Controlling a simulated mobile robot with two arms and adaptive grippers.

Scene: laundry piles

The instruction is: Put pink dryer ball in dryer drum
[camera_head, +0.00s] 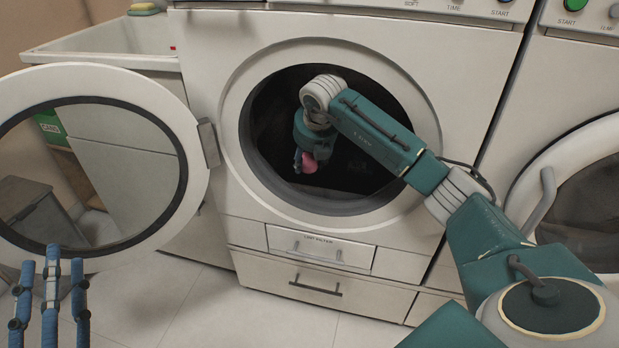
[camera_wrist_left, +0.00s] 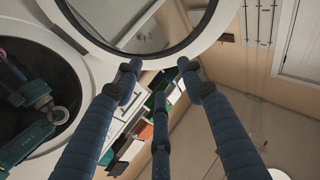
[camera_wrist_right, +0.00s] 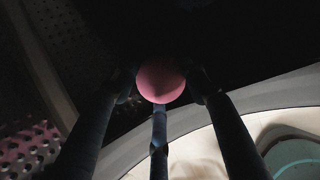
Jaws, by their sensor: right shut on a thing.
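The pink dryer ball (camera_head: 309,163) shows in the head view inside the dark opening of the dryer drum (camera_head: 357,178). My right gripper (camera_head: 303,160) is shut on the ball, and my right arm reaches in through the round doorway. In the right wrist view the ball (camera_wrist_right: 161,81) sits between the fingertips, with the perforated drum wall (camera_wrist_right: 58,40) to the left and the pale door rim below. My left gripper (camera_head: 50,262) is at the lower left of the head view, apart from the dryer. Its blue fingers are spread and empty in the left wrist view (camera_wrist_left: 157,80).
The round dryer door (camera_head: 190,170) stands open to the left, between my left gripper and the sink cabinet. A lint filter drawer (camera_head: 320,248) is below the opening. A second machine (camera_head: 585,190) stands at the right. The tiled floor (camera_head: 190,310) in front is clear.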

